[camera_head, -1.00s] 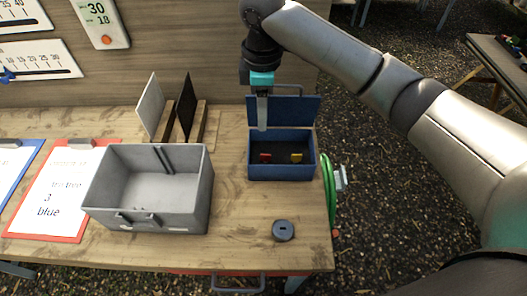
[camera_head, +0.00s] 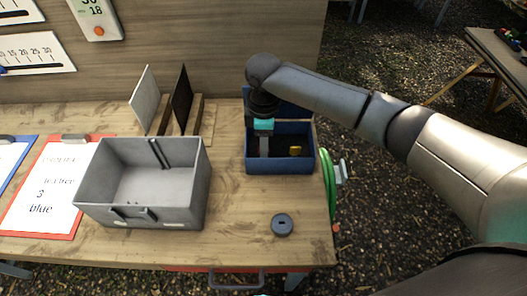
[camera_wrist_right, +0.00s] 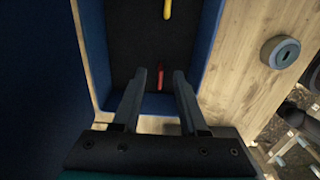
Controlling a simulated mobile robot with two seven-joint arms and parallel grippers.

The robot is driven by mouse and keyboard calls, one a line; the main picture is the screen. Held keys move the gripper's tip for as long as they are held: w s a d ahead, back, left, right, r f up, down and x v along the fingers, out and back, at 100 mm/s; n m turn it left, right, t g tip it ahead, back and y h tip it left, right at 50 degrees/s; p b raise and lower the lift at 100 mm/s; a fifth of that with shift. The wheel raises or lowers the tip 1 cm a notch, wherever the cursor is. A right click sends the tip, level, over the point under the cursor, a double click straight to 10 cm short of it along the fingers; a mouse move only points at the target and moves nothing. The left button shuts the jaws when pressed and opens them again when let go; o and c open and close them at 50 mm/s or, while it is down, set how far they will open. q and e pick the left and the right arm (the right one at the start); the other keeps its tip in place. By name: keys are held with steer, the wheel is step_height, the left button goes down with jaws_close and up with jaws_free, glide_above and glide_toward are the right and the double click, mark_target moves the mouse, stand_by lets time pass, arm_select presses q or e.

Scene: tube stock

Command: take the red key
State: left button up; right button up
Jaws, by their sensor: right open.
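The red key (camera_wrist_right: 161,76) lies on the dark floor of the blue box, seen in the right wrist view between my fingers. In the head view my gripper hides it. My right gripper (camera_head: 264,150) points down into the open blue box (camera_head: 280,166). In the wrist view its two fingers (camera_wrist_right: 158,98) are apart with nothing held, one on each side of the key's line. I cannot tell how far above the key they are. A yellow key (camera_head: 296,150) lies in the same box, to the right; it also shows in the wrist view (camera_wrist_right: 167,9). My left gripper is out of view.
A grey open bin (camera_head: 142,214) stands left of the box. A dark round disc with a slot (camera_head: 282,225) lies in front. The raised blue lid is behind my gripper. Green loops (camera_head: 328,180) hang at the table's right edge. Clipboards (camera_head: 68,233) lie at the left.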

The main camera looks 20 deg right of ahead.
steer(key=shift+f, duration=0.65)
jaws_close()
